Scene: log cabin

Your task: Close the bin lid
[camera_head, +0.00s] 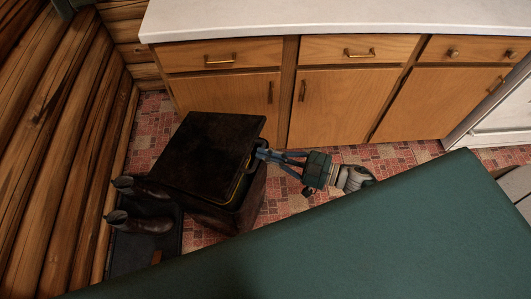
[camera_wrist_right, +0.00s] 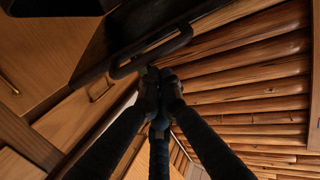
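The bin (camera_head: 236,212) is a dark brown box on the floor by the cabinets. Its lid (camera_head: 205,150) is a dark flat panel, tilted and partly raised, with a gap above the bin's rim on the right side. My right gripper (camera_head: 261,154) reaches in from the right, with its fingertips at the lid's right edge. In the right wrist view the fingertips (camera_wrist_right: 159,76) are together just below a dark curved handle (camera_wrist_right: 150,52) on the lid's edge (camera_wrist_right: 95,60). I cannot tell whether they touch the handle. My left gripper is not in view.
Brown boots (camera_head: 148,222) stand on a dark tray (camera_head: 135,255) left of the bin. Wooden cabinets (camera_head: 230,95) with a white counter are behind it, and a log wall (camera_head: 50,150) is at left. A green surface (camera_head: 350,240) fills the foreground.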

